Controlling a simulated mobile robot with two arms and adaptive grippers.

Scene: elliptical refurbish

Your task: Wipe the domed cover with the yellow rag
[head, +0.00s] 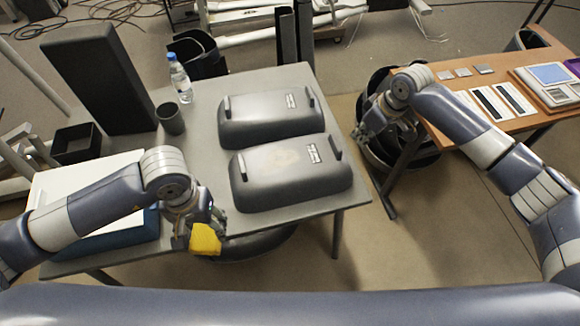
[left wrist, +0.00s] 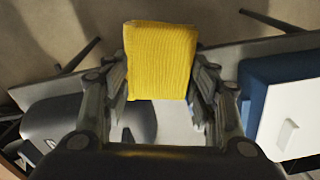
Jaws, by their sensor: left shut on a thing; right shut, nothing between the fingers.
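The yellow rag (head: 205,239) is gripped by my left gripper (head: 196,228), at the front edge of the grey table. In the left wrist view the rag (left wrist: 160,60) hangs between the two fingers of my left gripper (left wrist: 158,88). Two dark grey domed covers lie on the table to the right of it. The nearer domed cover (head: 270,190) has a brownish smudge on its top and a label. The farther domed cover (head: 250,120) looks clean. The rag is apart from both covers. My right gripper (head: 370,122) is shut and empty, left of the wooden table.
On the grey table (head: 215,88) stand a tall black panel (head: 105,80), a dark cup (head: 170,118), a water bottle (head: 180,78) and a white-topped blue box (head: 85,180). The wooden table (head: 500,65) at right holds a device (head: 550,82) and small plates.

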